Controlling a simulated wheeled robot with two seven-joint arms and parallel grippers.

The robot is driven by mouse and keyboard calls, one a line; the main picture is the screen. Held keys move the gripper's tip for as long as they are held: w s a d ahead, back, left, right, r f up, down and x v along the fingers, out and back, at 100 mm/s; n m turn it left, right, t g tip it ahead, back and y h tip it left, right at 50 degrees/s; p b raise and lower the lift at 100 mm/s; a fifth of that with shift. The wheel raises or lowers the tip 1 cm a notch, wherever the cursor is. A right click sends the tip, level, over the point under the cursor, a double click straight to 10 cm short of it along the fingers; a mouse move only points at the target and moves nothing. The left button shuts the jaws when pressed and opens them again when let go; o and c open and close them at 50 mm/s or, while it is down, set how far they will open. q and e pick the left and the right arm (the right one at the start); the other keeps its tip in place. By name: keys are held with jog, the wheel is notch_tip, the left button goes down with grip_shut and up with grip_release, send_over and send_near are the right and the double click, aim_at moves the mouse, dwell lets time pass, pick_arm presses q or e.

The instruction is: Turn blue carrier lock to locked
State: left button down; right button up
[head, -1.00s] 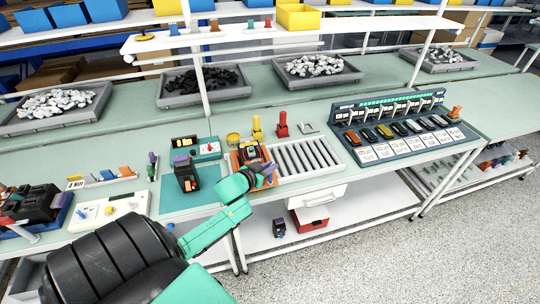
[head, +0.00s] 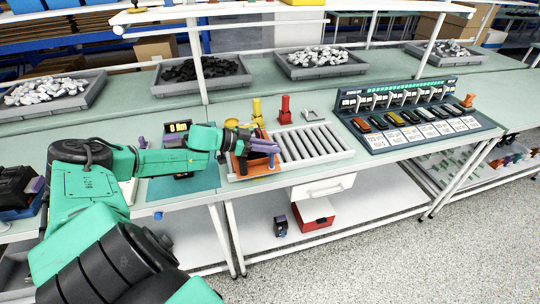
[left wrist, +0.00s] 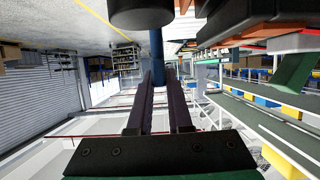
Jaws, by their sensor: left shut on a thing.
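My left gripper (head: 272,147), with purple fingers, is at the front of the orange carrier (head: 262,168) on the bench. In the left wrist view my gripper (left wrist: 158,84) is shut on a narrow blue piece (left wrist: 157,46), which looks like the blue carrier lock. The blue piece stands between the fingertips, below a black round part (left wrist: 140,12). The fingers and wrist hide most of the lock and part of the carrier in the head view. I cannot tell the lock's angle. My right gripper is not in view.
A roller tray (head: 312,146) lies right of the carrier, with a breaker rack (head: 408,115) beyond it. A yellow post (head: 257,110) and a red post (head: 286,108) stand behind. A teal mat (head: 190,184) lies left. A red box (head: 315,214) sits on the lower shelf.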

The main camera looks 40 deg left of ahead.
pick_arm(q)
jog(key=shift+d+f, duration=0.1)
dwell(0.3)
jog(key=c, duration=1.1)
grip_release()
jog(key=shift+o, duration=1.3)
jog(key=shift+w+d, duration=0.1)
jog(key=shift+w, duration=0.1)
jog(key=p+v, duration=0.1)
jog(key=v, duration=1.3)
jog(key=shift+a+p, duration=0.25)
jog(key=shift+p, duration=0.05)
